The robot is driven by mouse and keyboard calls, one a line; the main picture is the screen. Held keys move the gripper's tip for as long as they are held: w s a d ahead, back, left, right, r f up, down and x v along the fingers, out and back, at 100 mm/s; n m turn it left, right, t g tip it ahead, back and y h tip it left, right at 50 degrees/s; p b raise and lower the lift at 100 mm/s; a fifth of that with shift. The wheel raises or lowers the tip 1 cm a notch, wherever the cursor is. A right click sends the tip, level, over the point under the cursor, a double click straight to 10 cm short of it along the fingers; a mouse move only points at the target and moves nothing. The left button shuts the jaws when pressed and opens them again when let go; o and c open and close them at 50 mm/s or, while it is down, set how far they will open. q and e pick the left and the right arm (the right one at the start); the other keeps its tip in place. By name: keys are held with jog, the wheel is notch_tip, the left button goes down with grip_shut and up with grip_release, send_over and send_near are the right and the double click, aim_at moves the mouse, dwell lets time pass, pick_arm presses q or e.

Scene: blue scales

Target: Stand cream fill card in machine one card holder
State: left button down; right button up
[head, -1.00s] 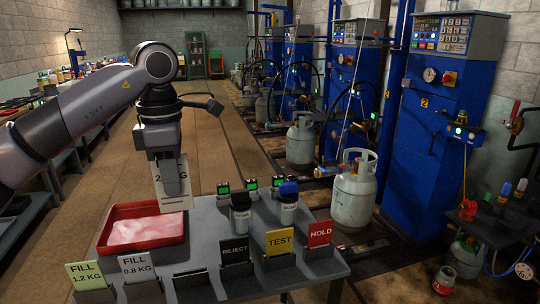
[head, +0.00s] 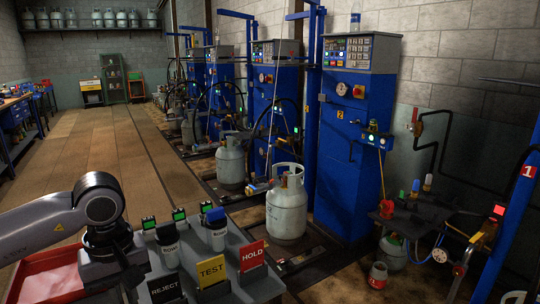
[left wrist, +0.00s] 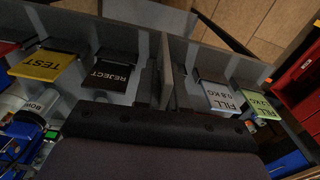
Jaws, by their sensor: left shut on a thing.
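My left gripper (head: 122,284) is at the lower left of the head view, in front of the card rack; its lower end is cut off by the frame edge. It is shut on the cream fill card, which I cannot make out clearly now. In the left wrist view dark gripper housing fills the lower middle. A blue post with a red sign marked 1 (head: 527,171) stands at the right edge of the head view. I cannot make out machine one's card holder. My right gripper is not in view.
The grey table holds the REJECT (head: 166,289), TEST (head: 212,271) and HOLD (head: 252,256) cards. FILL 0.8 KG (left wrist: 219,96) and a green FILL card (left wrist: 254,103) show in the wrist view. A red tray (head: 42,279) is left. Machine two (head: 352,140) and a gas cylinder (head: 286,208) stand behind.

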pick_arm(q)
jog(key=shift+s+d+f+m, duration=0.5)
jog(key=shift+f+m, duration=0.2)
jog(key=shift+m, duration=0.45)
jog(key=shift+s+d+f+m, duration=0.45)
jog(key=shift+f+m, duration=0.25)
jog(key=shift+m, duration=0.5)
jog(key=shift+s+d+f+m, duration=0.4)
jog(key=shift+s+f+m, duration=0.25)
jog(key=shift+m, duration=0.5)
jog(key=shift+f, duration=0.1)
